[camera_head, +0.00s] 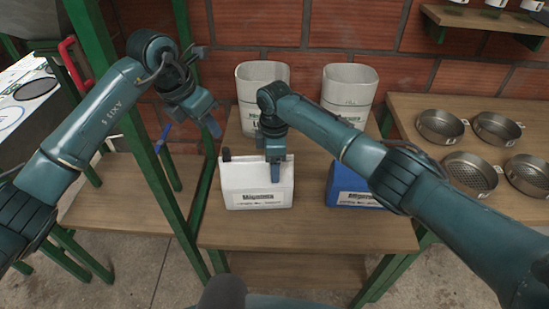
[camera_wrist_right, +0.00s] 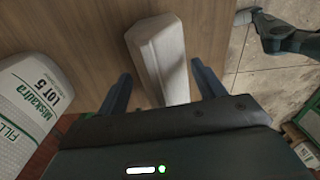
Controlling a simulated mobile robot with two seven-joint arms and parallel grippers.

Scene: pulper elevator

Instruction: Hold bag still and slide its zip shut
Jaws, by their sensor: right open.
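The white bag (camera_head: 256,188) stands upright on the wooden table, with a printed label on its front. A small dark piece (camera_head: 226,155) shows at its top left corner; I cannot tell whether it is the zip slider. My right gripper (camera_head: 275,172) is over the bag's front and top, right of its middle. In the right wrist view, its two fingers (camera_wrist_right: 161,72) are apart on either side of the pale bag top (camera_wrist_right: 160,45). My left gripper (camera_head: 207,122) hangs in the air, up and left of the bag. Its fingers are too unclear to judge.
A blue bag (camera_head: 352,198) stands to the right, partly behind my right arm. Two tall white sacks (camera_head: 262,78) (camera_head: 348,88) stand behind. Several round metal sieves (camera_head: 440,126) lie on the right table. A green post (camera_head: 150,150) rises left of the table.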

